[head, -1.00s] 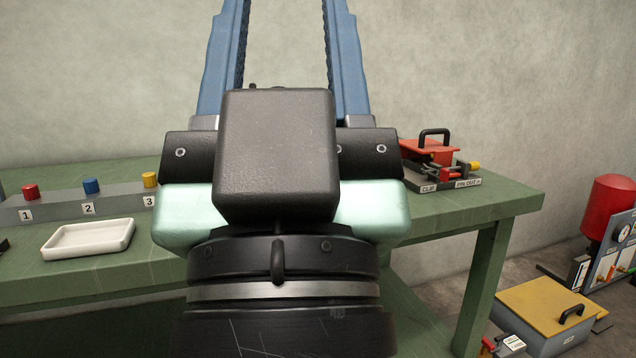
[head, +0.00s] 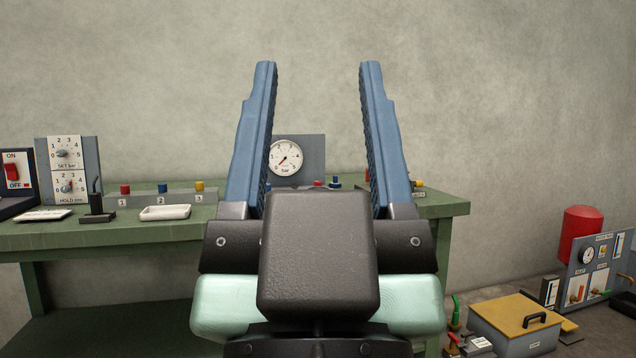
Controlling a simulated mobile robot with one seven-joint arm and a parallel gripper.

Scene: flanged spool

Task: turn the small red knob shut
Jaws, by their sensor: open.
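My gripper (head: 318,66) is open and empty, with its two blue fingers upright and wide apart in front of the bench. A small red knob or cap (head: 318,184) shows between the fingers, below a round dial gauge (head: 286,158) and beside a blue one (head: 335,183). My gripper's body hides its lower part. Another red knob (head: 125,188), marked 1, stands on a grey strip at the left, beside a blue and a yellow one. The frames do not make clear which red one is the task's knob. My gripper appears to touch neither.
The green bench (head: 120,236) carries a panel with two dials (head: 66,165), a red switch (head: 12,172) and a white tray (head: 165,212). On the floor at right are a yellow-lidded box (head: 515,311), a red tank (head: 580,235) and a valve panel (head: 598,268).

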